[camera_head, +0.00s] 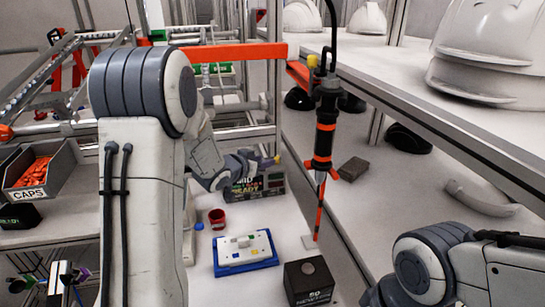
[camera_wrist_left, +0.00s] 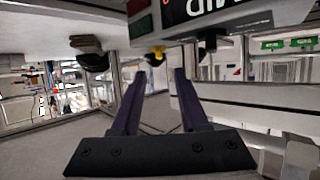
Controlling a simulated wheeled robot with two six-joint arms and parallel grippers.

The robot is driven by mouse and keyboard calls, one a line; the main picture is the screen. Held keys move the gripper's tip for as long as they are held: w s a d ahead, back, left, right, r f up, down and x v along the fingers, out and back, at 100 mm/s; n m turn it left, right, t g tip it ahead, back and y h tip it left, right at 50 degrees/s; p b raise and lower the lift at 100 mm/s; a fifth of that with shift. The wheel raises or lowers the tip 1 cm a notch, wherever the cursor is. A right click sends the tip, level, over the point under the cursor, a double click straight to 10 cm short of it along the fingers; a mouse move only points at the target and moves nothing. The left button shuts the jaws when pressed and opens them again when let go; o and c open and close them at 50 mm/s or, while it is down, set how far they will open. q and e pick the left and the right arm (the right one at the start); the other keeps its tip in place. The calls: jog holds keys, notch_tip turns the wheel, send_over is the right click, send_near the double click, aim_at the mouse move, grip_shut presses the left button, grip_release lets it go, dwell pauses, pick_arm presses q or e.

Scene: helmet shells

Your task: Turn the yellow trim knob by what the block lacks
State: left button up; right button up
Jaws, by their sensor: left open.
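A small yellow knob (camera_wrist_left: 157,53) juts from the dark device (camera_wrist_left: 215,15) in the left wrist view, just beyond and between the fingertips of my left gripper (camera_wrist_left: 160,74). The two dark fingers are apart with nothing between them. In the head view my left gripper (camera_head: 262,163) is at the dark display device (camera_head: 258,187), partly covering it; yellow shows there by the fingertips. A black block (camera_head: 308,283) with white lettering stands at the front; its small print is not readable. My right gripper is out of the frame.
A blue tray (camera_head: 247,266) holding a white plate with coloured pieces lies on the bench near a red cup (camera_head: 217,218). A black and orange driver (camera_head: 325,130) hangs at centre. A bin of orange caps (camera_head: 33,171) stands left; white helmets (camera_head: 490,55) sit on the right shelf.

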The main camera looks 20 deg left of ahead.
aim_at(275, 158)
pick_arm(q)
jog(key=p+x, duration=0.1)
jog(key=x, duration=0.5)
jog(key=shift+w+d+f, duration=0.1)
jog(key=shift+w, duration=0.1)
jog(key=shift+c, duration=0.3)
